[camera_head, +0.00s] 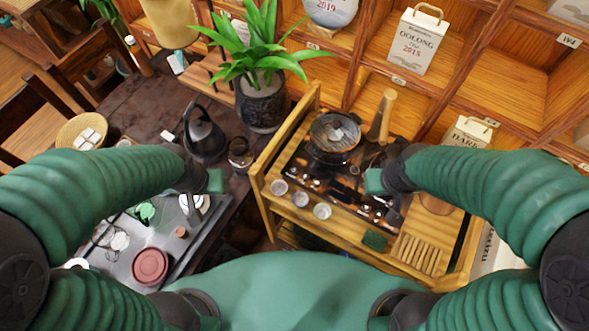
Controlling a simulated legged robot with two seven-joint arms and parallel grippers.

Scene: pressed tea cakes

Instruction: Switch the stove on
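A round dark stove-like piece (335,136) with a grate-like top stands at the back of a wooden stand on the right. I cannot make out its switch, or whether it is lit. In front of it is a dark glossy tray (322,182) with small items on it. My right gripper (378,181) is over the right part of this tray, in front of the stove and apart from it. My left gripper (207,184) is further left, over the back edge of a grey tray. Whether either gripper is open or shut cannot be told.
Three small metal cups (300,199) line the stand's front left. A wooden-handled item (382,115) stands right of the stove. A dark kettle (204,134), a glass pot (240,154) and a potted plant (262,103) are to the left. The grey tray (150,232) holds a reddish pot (150,266).

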